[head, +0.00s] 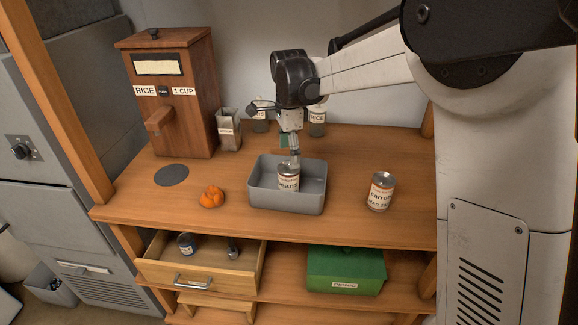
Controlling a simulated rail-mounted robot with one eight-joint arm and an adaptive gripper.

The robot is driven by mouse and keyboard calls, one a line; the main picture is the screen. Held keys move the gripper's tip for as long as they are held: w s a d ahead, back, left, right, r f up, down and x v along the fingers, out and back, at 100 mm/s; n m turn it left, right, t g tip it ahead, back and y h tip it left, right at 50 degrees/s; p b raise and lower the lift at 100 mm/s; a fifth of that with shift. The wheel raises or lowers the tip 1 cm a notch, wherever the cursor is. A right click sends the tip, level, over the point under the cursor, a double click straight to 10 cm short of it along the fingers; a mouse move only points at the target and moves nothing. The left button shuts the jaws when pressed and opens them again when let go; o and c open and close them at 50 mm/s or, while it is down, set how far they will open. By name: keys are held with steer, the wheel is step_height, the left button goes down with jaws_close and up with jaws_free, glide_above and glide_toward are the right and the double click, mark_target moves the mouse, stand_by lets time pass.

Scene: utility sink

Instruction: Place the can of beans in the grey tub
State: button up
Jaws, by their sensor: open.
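The can of beans (288,183), with a metal top and a pale label reading "eans", is inside the grey tub (312,201). It looks upright, toward the middle of the tub, and the tub's front wall hides its base. My gripper (294,161) points down from above, right at the can's top. Its jaws are open. I cannot tell whether a finger touches the can.
A can of carrots (381,191) stands right of the tub, and an orange lumpy item (212,197) lies left. A wooden rice dispenser (173,90) and jars (317,120) stand behind. Below are an open drawer (200,277) and a green box (346,270).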

steer(key=shift+r, duration=1)
steer(key=s+d+r+n+t, duration=0.2)
steer(key=s+d+r+n, duration=0.2)
steer(key=s+d, duration=0.3)
steer(key=s+d+r+n+t, duration=0.1)
steer(key=s+d+r+n, duration=0.3)
steer(key=s, duration=0.4)
steer(key=s+d+f+n+t, duration=0.2)
steer(key=s+d+n, duration=0.1)
steer(key=s, duration=0.5)
steer(key=s+d+f+n+t, duration=0.2)
steer(key=s+d, duration=0.3)
steer(key=s, duration=0.3)
steer(key=shift+s+f+n, duration=0.2)
steer(key=shift+f+n, duration=0.05)
steer(key=shift+n, duration=0.65)
